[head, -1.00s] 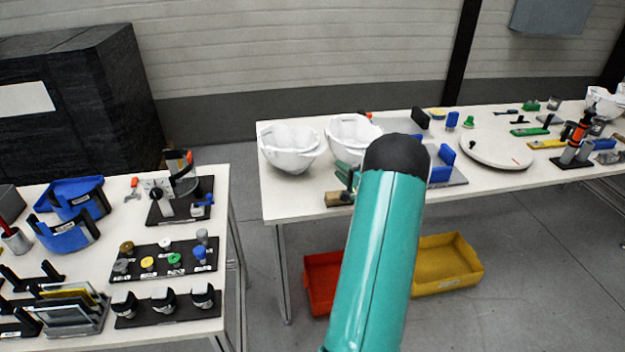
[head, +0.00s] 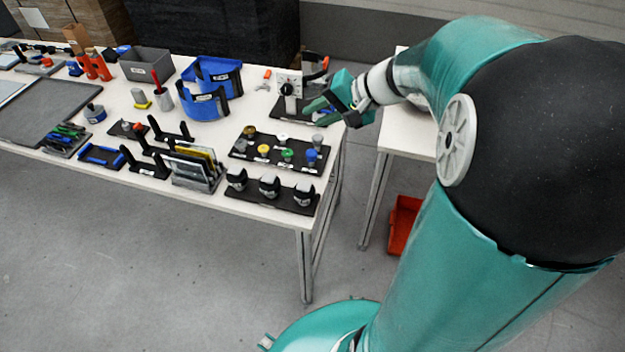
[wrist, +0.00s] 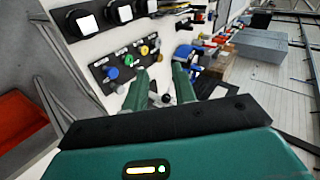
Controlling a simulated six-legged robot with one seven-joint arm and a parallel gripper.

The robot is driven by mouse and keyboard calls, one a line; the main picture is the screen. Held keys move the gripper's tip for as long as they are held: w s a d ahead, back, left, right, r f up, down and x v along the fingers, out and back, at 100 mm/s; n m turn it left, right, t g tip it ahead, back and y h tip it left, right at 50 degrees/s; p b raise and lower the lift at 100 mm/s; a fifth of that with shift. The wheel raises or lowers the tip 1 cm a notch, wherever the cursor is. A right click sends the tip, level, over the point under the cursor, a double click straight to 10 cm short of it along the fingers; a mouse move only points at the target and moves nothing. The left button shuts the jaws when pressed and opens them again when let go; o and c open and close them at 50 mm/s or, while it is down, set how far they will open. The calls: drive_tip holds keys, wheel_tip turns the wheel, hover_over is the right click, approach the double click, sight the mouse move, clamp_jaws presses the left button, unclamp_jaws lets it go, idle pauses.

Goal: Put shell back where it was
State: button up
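My gripper (head: 322,108) reaches over the right end of the left table, beside the press-like device. In the wrist view its two green fingers (wrist: 161,86) stand apart with nothing held between them. A dark and pale ball-topped part shows beyond the gap. No white helmet shell can be made out clearly now. The part of the right table where two white shells stood is mostly behind my arm in the head view. Two blue curved, labelled pieces (head: 206,106) stand on the left table, left of the gripper; I cannot tell whether they are shells.
The device (head: 288,86) stands close to my gripper. A black board of coloured knobs (head: 279,150) and a board of black-and-white parts (head: 271,195) lie nearer. A grey bin (head: 146,64) stands further left. A red bin (head: 401,224) is under the right table (head: 408,136). Floor between tables is clear.

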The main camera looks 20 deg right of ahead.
drive_tip(key=s+a+r+n+h, duration=0.1)
drive_tip(key=s+a+n+h, duration=0.2)
drive_tip(key=s, duration=0.6)
drive_tip(key=s+a+r+n+g+h, duration=0.1)
drive_tip(key=s+a+n+h, duration=0.3)
drive_tip(key=s+a, duration=0.3)
drive_tip(key=shift+s+r, duration=0.15)
drive_tip(key=shift+s, duration=0.75)
